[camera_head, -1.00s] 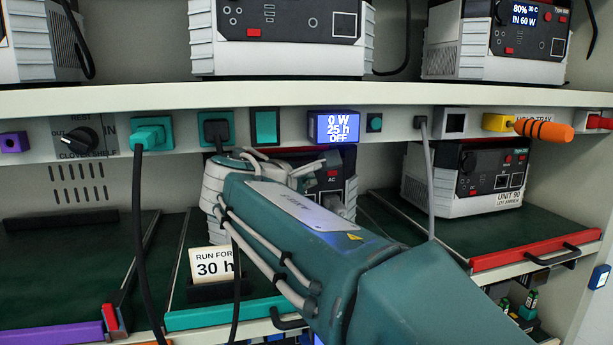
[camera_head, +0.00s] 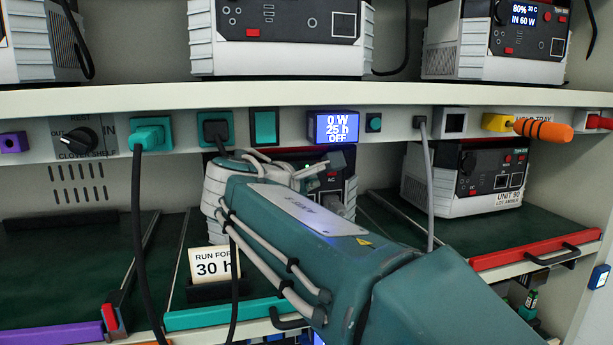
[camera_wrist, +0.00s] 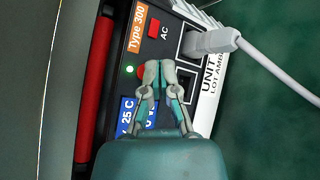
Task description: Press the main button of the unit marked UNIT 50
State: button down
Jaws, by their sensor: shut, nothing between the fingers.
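A dark-faced unit with a white casing (camera_head: 335,160) stands on the middle shelf, mostly behind my arm. In the wrist view its front panel (camera_wrist: 185,38) shows sideways with a Type 300 tag, a red AC button (camera_wrist: 154,30), a lit green light (camera_wrist: 130,69) and a blue display (camera_wrist: 128,112). Its label (camera_wrist: 210,80) reads UNIT, with the number cut off or hidden. My gripper (camera_wrist: 159,69) is shut and empty, its tips over the panel beside the green light. A bit of red shows beside the tips, partly covered.
A white plug and cable (camera_wrist: 225,40) sit in the panel near my gripper. A red bar (camera_wrist: 96,85) runs along the unit's side. UNIT 90 (camera_head: 465,180) stands to the right. Black and grey cables hang in front of the shelf.

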jog(key=s+d, duration=0.1)
jog(key=s, duration=0.4)
jog(key=shift+s+d, duration=0.3)
jog(key=shift+s, duration=0.1)
jog(key=shift+s, duration=0.1)
dwell(0.5)
jog(key=s+d, duration=0.2)
jog(key=s, duration=0.5)
jog(key=shift+s+d, duration=0.15)
jog(key=shift+s, duration=0.1)
dwell(0.5)
